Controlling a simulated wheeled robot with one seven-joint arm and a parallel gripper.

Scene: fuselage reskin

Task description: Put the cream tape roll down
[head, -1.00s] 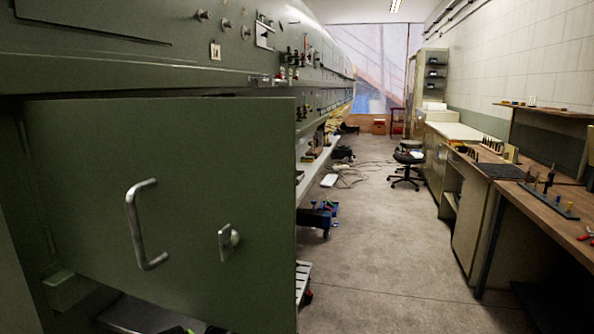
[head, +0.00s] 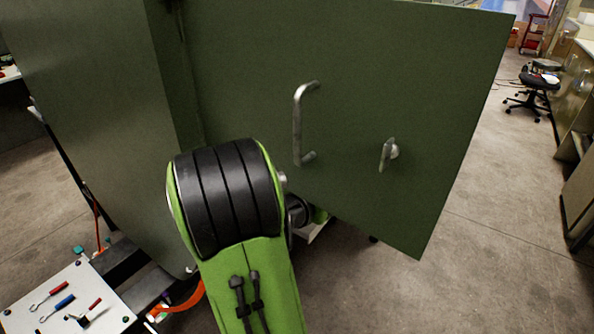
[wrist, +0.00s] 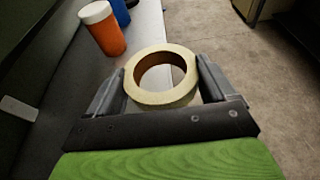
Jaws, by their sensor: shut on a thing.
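The cream tape roll (wrist: 160,99) is between the two fingers of my gripper (wrist: 160,85) in the wrist view. It is a pale ring with a brown inner core, and the fingers are shut on it from left and right. A light shelf-like surface (wrist: 147,30) shows behind the roll; I cannot tell whether the roll touches it. In the head view, my green and black arm reaches toward the open green door, and my gripper and the roll are hidden.
The green door (head: 340,60) with a metal handle stands open beside my arm. An orange bottle with a white cap (wrist: 103,30) and a blue one (wrist: 121,10) stand left of the roll. A tool board (head: 65,300) lies at lower left.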

